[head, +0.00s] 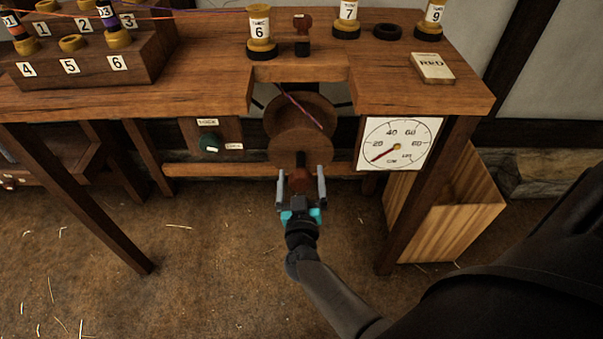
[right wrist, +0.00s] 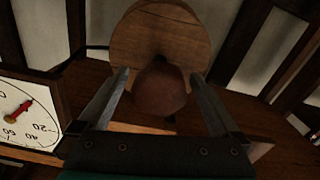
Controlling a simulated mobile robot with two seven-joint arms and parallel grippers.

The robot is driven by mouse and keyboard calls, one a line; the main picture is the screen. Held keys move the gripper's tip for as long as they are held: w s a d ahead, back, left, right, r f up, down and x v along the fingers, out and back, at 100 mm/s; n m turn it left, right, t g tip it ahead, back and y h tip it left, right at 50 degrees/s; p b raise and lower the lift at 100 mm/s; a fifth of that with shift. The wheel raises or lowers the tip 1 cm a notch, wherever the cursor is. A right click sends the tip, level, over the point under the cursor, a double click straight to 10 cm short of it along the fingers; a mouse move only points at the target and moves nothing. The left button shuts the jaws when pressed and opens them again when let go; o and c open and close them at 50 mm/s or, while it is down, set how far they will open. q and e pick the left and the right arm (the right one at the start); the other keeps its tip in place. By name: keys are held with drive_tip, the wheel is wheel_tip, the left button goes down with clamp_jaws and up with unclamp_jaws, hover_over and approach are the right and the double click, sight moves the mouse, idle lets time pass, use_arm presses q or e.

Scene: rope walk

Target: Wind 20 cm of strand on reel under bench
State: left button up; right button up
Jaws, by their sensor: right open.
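The wooden reel (head: 300,112) sits under the bench (head: 200,88), in the gap at the bench's front edge, with two round flanges. A purple-red strand (head: 302,109) runs down to it from above. A reddish-brown knob (head: 302,178) sticks out in front of the reel. My right gripper (head: 301,186) is open, with one finger on each side of the knob. In the right wrist view the knob (right wrist: 161,90) shows between the spread fingers, in front of the round flange (right wrist: 158,35); I cannot tell whether they touch it. My left gripper is not in view.
A round dial (head: 398,143) marked in cm hangs right of the reel, its red pointer toward the lower left. A panel with a dark green knob (head: 210,143) is at left. Numbered spools, including spool 6 (head: 260,32), stand on top. A wooden bin (head: 450,205) stands at right.

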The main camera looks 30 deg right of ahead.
drive_tip(key=c, duration=1.4)
